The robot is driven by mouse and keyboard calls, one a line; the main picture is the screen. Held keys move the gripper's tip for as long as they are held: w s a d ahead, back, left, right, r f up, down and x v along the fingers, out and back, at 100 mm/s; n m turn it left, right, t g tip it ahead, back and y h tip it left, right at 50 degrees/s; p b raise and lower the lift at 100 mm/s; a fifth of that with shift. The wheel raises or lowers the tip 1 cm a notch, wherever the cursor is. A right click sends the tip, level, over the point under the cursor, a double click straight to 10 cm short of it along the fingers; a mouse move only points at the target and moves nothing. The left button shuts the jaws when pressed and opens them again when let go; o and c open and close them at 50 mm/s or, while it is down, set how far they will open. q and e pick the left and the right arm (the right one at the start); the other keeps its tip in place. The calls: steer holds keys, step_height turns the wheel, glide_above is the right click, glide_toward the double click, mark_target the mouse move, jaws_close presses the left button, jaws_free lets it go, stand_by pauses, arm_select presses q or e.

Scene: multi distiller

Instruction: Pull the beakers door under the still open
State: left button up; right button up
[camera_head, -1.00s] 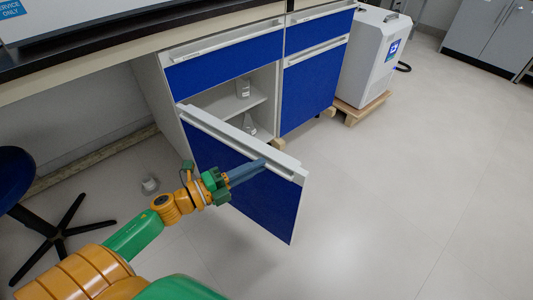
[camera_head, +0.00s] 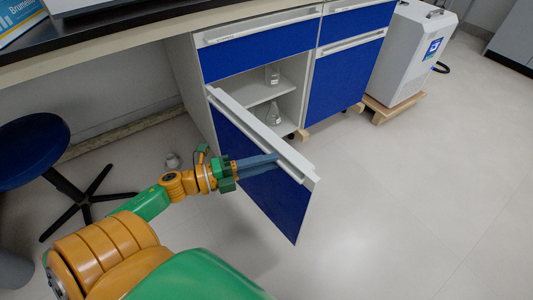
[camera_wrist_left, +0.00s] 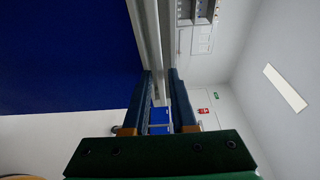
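The beakers door (camera_head: 262,180), a blue panel with a white top edge and handle strip (camera_head: 270,134), stands swung well out from the cabinet under the bench. My left gripper (camera_head: 277,158) is at the door's upper edge near its free end, its blue fingers over the handle strip. In the left wrist view the two fingers (camera_wrist_left: 160,75) are apart, with the pale strip running down between them; I cannot tell whether both touch it. The blue door face (camera_wrist_left: 65,55) fills the left of that view. Glass beakers (camera_head: 272,75) stand inside the cabinet. My right gripper is not in view.
A blue stool (camera_head: 35,150) stands at left. A white machine (camera_head: 412,55) sits on a wooden pallet (camera_head: 395,107) at right. The floor (camera_head: 410,210) right of the door is clear.

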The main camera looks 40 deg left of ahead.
arm_select(q)
steer(key=shift+s, duration=0.1)
steer(key=p+v, duration=0.1)
steer(key=v, duration=0.6)
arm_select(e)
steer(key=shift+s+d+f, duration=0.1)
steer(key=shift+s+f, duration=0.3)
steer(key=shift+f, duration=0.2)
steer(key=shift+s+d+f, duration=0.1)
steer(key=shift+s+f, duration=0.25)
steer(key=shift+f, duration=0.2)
